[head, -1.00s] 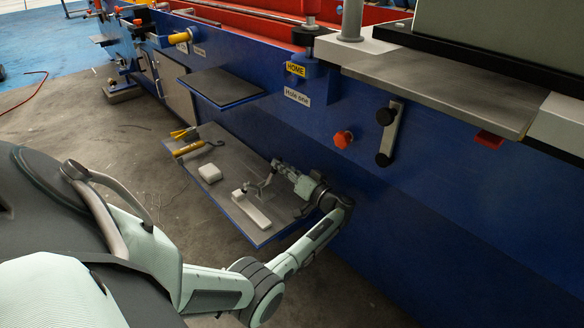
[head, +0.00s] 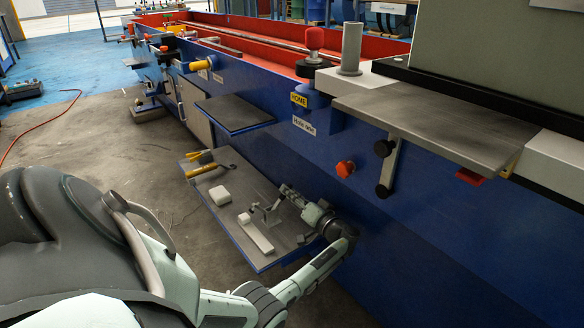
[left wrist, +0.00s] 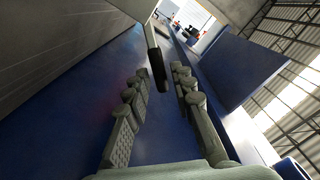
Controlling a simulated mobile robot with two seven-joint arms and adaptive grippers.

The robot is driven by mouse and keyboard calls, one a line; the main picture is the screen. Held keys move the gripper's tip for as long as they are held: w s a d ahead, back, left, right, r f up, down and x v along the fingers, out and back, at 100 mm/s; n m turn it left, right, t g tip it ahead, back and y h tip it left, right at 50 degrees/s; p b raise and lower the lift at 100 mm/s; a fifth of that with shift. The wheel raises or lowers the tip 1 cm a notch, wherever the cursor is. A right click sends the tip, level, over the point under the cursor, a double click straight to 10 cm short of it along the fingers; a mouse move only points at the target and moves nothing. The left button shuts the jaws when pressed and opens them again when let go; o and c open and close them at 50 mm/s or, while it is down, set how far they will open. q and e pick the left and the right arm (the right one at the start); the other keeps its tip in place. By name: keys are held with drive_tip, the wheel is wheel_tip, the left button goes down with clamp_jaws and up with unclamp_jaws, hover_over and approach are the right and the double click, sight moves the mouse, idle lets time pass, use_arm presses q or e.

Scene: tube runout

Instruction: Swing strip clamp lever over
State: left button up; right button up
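A small metal clamp (head: 268,212) with an upright lever stands on the low shelf (head: 250,262), beside a white strip (head: 256,234). My left gripper (head: 286,190) is just behind and to the right of the clamp, above the shelf. In the left wrist view my left gripper (left wrist: 160,82) has its two fingers apart. A black handle on a thin metal stem (left wrist: 156,58) shows ahead, between the fingertips in the picture. I cannot tell whether the fingers touch it. My right gripper is in neither view.
A white block (head: 220,195) and yellow-handled tools (head: 205,170) lie on the low shelf. The blue machine wall (head: 345,205) rises close behind my gripper. A dark upper shelf (head: 235,113), a red knob (head: 345,169) and a bar with black knobs (head: 389,165) stick out from it.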

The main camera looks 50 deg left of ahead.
use_arm(q)
drive_tip(key=shift+o, duration=0.4)
drive_tip(key=shift+d, duration=0.15)
drive_tip(key=shift+s+d, duration=0.15)
drive_tip(key=shift+d, duration=1.3)
drive_tip(key=shift+s+d, duration=0.1)
drive_tip(key=shift+d, duration=1.3)
drive_tip(key=s+d, duration=0.1)
drive_tip(key=d, duration=1.1)
drive_tip(key=shift+s, duration=0.1)
